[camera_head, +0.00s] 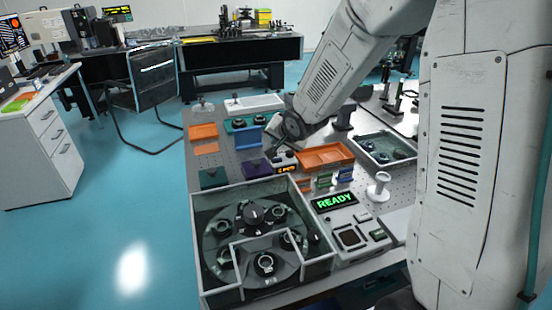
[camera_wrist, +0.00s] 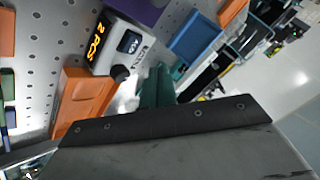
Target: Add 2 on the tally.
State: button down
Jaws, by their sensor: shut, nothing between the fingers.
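The tally (camera_head: 285,168) is a small light-grey box with a lit orange display, standing on the perforated table beside the orange tray. In the wrist view the tally (camera_wrist: 118,45) shows at upper left. Its display seems to read "2 PCS", and a dark round knob or button (camera_wrist: 121,73) sits at its near edge. My gripper (camera_wrist: 158,74) shows teal fingers closed together with nothing between them, just right of that button in the picture. I cannot tell whether they touch it. In the head view my wrist is above and behind the tally, and the fingertips are hard to make out.
A grey bin (camera_head: 385,149) is at right.

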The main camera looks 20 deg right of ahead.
notch_tip(320, 180, up, 2)
jog(key=shift+r, duration=0.1)
dwell(0.9)
jog(key=shift+s+d+f+n, duration=0.2)
jog(key=shift+s+f+n, duration=0.1)
jog(key=shift+n, duration=0.1)
jog(key=s+d+n+g+h, duration=0.25)
jog(key=s+g, duration=0.25)
jog(key=s, duration=0.6)
jog(key=s+a+r+n+g, duration=0.1)
jog(key=s+r, duration=0.3)
jog(key=s, duration=0.5)
jog(key=s+a+r+n+g+y, duration=0.1)
jog(key=s+r, duration=0.3)
jog(key=s, duration=0.5)
jog(key=s+a+r+n+y, duration=0.1)
jog(key=s+r+n, duration=0.2)
jog(key=s, duration=0.6)
jog(key=shift+r+g, duration=0.4)
